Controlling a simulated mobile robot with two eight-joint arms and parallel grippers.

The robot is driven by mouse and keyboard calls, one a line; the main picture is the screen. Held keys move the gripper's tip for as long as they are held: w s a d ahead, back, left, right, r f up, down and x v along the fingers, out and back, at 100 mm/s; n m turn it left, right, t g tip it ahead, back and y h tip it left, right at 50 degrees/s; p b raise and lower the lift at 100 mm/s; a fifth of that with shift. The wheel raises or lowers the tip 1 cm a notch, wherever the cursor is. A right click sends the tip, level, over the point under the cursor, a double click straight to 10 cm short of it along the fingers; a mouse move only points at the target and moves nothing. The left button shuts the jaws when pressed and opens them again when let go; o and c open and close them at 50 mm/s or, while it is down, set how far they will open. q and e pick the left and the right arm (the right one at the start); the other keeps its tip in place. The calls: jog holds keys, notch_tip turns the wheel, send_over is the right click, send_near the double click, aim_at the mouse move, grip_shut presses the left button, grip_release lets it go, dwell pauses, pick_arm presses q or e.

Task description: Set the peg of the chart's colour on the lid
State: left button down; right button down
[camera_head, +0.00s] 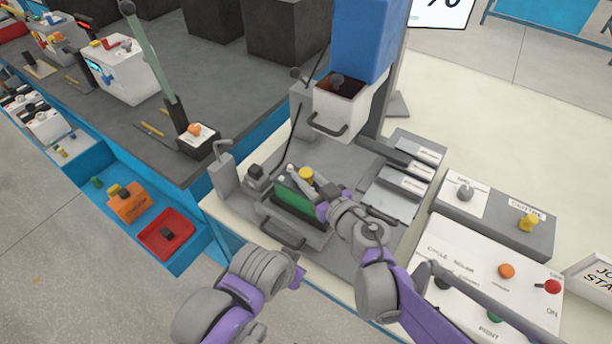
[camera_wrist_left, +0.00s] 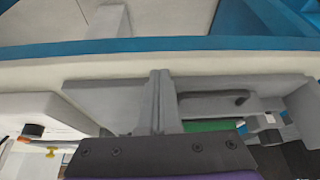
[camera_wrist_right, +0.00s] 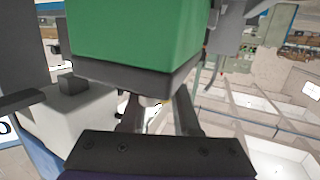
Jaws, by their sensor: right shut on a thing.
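My right gripper (camera_head: 308,184) is over the grey machine. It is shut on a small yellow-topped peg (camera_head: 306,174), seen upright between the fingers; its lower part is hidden. In the right wrist view the fingers (camera_wrist_right: 158,118) stand apart around a pale piece, and a large green block (camera_wrist_right: 135,35) fills the top. The green block (camera_head: 291,200) sits in a dark frame just beside the right gripper. My left gripper (camera_wrist_left: 160,100) is shut and empty, in front of the machine's front edge. I cannot tell which surface is the lid. No colour chart is clearly readable.
A panel (camera_head: 470,262) with orange, red and green controls lies at the right. A grey box marked CENTRE (camera_head: 510,240) carries a yellow knob (camera_head: 528,222). A blue-and-white column (camera_head: 352,75) rises behind. Orange (camera_head: 130,203) and red (camera_head: 168,241) trays lie left.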

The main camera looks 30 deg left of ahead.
jog(key=shift+f+b, duration=0.25)
jog(key=shift+b, duration=0.05)
jog(key=c, duration=0.6)
grip_release()
jog(key=shift+d+r+p, duration=0.1)
jog(key=shift+r+p, duration=0.3)
jog(key=shift+r, duration=0.05)
jog(key=v, duration=1.2)
jog(key=shift+f, duration=0.25)
